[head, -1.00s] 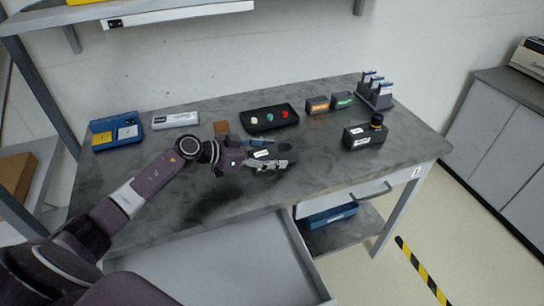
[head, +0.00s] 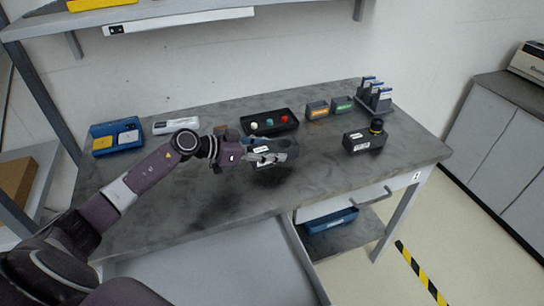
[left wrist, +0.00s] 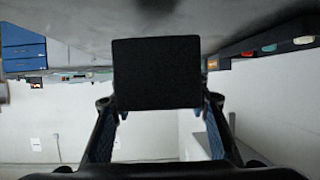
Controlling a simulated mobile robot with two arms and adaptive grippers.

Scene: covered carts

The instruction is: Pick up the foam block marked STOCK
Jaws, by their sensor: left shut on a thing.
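My left gripper (head: 272,153) is shut on a dark block with a small white label. The block (left wrist: 156,73) fills the space between the two fingers in the left wrist view, where its plain black face shows. In the head view the fingers hide much of it, and its label is too small to read. A dark shadow lies on the table (head: 215,195) below the gripper, and the block looks held a little above the top. My right gripper is not in view.
Behind the gripper is a black tray (head: 294,128) with coloured round pieces. An open drawer (head: 225,265) is in front.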

